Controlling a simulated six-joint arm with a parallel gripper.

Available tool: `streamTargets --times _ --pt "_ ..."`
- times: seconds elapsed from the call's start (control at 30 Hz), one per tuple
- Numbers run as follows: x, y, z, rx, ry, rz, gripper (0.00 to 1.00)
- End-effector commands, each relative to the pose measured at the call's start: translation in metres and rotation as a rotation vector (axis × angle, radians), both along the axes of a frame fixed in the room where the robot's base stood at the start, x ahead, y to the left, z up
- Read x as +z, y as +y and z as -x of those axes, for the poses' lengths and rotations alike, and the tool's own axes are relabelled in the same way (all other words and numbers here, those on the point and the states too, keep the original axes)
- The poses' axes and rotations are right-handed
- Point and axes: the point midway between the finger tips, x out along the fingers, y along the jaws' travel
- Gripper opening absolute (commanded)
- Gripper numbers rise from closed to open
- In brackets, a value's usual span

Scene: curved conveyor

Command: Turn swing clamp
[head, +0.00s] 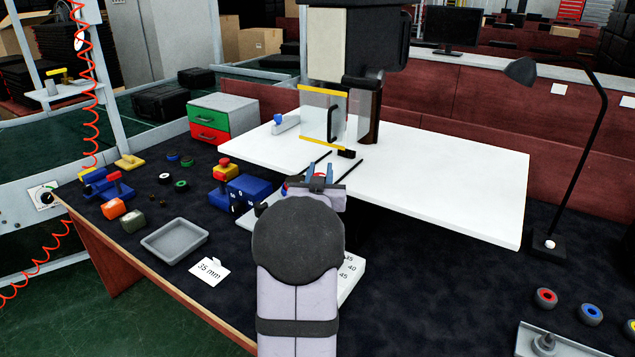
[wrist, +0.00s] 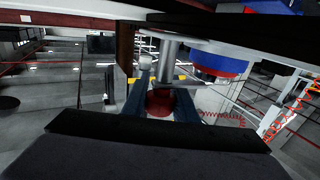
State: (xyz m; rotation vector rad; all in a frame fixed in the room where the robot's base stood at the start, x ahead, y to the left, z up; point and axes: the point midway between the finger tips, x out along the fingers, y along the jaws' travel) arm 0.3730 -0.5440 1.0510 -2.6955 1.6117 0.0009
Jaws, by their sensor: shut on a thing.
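My gripper (head: 320,172) is at the near edge of the white table in the head view, with its blue fingers pointing away from the camera. In the wrist view my gripper (wrist: 160,104) is shut on a dark red rounded knob (wrist: 159,102), apparently the swing clamp's handle. A grey metal post (wrist: 168,62) stands right behind the knob. A blue and red round part (wrist: 220,64) is beside the post. In the head view my arm hides the knob and most of the clamp.
The white table (head: 450,180) carries a machine with a clear guard (head: 323,112). A blue box with a red button (head: 240,190) stands left of my arm. A grey tray (head: 174,241) and a 35 mm card (head: 209,271) lie nearer. A black lamp (head: 575,160) stands at right.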

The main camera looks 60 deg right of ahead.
Motion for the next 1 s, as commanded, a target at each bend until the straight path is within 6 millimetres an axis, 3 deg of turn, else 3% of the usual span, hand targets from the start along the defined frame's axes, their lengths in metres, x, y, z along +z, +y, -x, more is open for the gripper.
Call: streamTargets --times 0.4,1.0 --pt "0.0 -0.003 0.006 -0.196 0.001 -0.002 0.03" --pt "0.001 -0.004 0.009 -0.246 0.0 0.002 0.03"
